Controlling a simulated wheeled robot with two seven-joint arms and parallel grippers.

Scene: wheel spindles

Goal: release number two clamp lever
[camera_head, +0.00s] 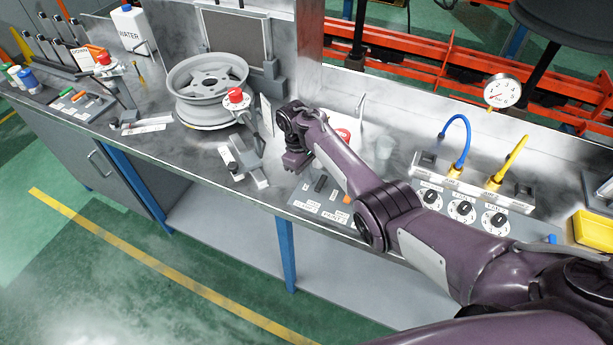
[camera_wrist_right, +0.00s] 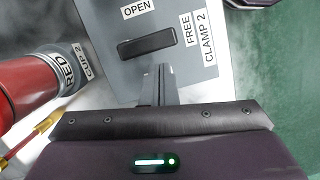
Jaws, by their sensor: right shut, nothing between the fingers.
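The number two clamp lever is a short black bar (camera_wrist_right: 146,43) on a grey plate (camera_wrist_right: 190,85) labelled OPEN, FREE and CLAMP 2. In the wrist view it lies crosswise, near the OPEN label. My right gripper (camera_wrist_right: 158,75) is shut and empty, its fingertips just below the bar in that picture; I cannot tell if they touch it. In the head view my right gripper (camera_head: 293,162) points down over the bench, left of a labelled plate with a black lever (camera_head: 320,183), which appears to be the same one. My left gripper is not in view.
A red cylinder labelled RED CUP 2 (camera_wrist_right: 30,85) stands close left in the wrist view. A grey wheel rim (camera_head: 207,82), a red-knobbed spindle (camera_head: 236,97) and a grey clamp block (camera_head: 245,165) are left of my gripper. Knobs (camera_head: 465,208) and hoses are right.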

